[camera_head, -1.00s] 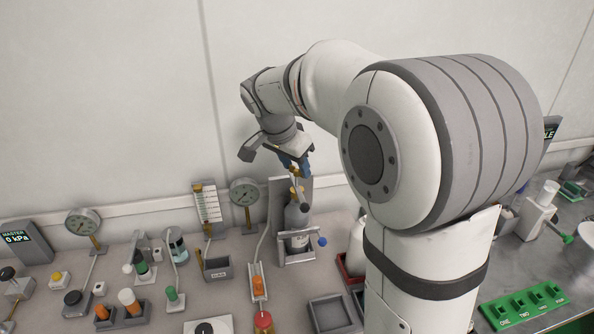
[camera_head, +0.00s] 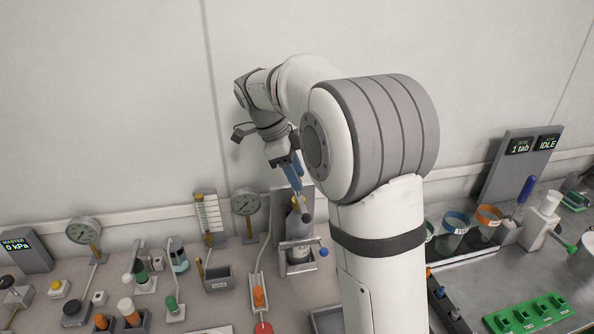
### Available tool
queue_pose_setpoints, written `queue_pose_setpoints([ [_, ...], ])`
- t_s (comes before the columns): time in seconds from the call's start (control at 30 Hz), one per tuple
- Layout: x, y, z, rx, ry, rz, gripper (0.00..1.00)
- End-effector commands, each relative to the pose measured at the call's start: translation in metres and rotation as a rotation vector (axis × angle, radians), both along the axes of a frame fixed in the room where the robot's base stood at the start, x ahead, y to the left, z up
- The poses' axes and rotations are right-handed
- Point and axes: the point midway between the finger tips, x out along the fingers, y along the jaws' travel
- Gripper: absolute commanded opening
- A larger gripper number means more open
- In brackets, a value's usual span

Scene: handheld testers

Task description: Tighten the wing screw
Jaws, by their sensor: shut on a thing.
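My gripper (camera_head: 298,188) has blue fingers and points down over a grey bottle (camera_head: 297,230) in the middle of the bench. Its fingertips are at small tan, brass-like parts (camera_head: 303,207) at the bottle's top, and the jaws are shut on a small part there. The wing screw cannot be told apart clearly at this size; the held part may be it. The bottle stands upright in a grey holder (camera_head: 298,269) with a tall back plate. A blue ball (camera_head: 323,252) sticks out at the holder's right side. The fingers partly hide the bottle's top.
A round gauge (camera_head: 245,202) stands close left of the bottle, beside a scale board (camera_head: 209,213). A grey bin (camera_head: 217,278) and an orange-capped tester (camera_head: 259,297) are in front. My arm hides the bench right of the holder. The wall is close behind.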

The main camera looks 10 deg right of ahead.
Motion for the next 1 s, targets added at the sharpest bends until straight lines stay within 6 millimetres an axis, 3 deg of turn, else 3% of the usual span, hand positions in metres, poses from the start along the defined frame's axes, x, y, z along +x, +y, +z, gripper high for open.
queue_pose_setpoints([
  [0.5,0.0022,-0.0032,0.0023,-0.002,0.002,-0.452,0.19],
  [1.0,0.0027,-0.0034,0.0010,-0.003,0.000,-0.640,0.18],
])
